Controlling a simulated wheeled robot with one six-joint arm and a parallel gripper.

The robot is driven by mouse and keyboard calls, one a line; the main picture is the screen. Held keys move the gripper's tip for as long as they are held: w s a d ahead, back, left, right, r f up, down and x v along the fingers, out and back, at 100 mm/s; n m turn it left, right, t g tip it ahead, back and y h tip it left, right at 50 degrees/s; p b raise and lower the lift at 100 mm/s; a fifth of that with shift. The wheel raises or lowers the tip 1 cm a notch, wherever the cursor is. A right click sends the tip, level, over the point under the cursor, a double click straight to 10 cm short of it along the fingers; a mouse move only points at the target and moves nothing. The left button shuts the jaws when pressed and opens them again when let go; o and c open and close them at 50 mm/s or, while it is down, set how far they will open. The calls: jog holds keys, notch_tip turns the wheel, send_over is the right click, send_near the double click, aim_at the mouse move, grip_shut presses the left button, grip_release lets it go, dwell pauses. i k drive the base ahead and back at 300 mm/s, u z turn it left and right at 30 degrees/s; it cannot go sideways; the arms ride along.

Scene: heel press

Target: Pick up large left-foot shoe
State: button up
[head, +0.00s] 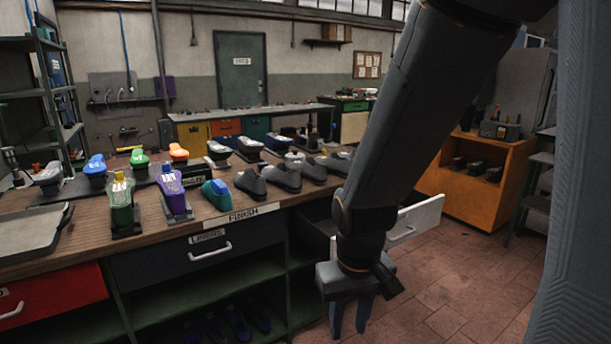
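Several dark grey shoes (281,177) stand in a row on the wooden workbench (35,205), toward its right end behind the "FINISH" label. A teal and blue shoe (216,194) stands at the left end of this row. I cannot tell from this view which shoe is the large left-foot one. My gripper (349,318) points down in front of the bench's right end, lower than the bench top and apart from the shoes. Its two fingers are spread with nothing visible between them. My arm hides part of the bench's right end.
Green (121,203) and purple (174,194) shoe-like forms stand on holders left of the row. More coloured forms stand behind them. A grey tray (30,232) lies at the left. A white drawer (417,219) sticks out right of my arm. An orange cabinet (462,200) stands farther right, past open floor.

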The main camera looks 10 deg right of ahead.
aim_at(281, 174)
jog(key=i, duration=1.35)
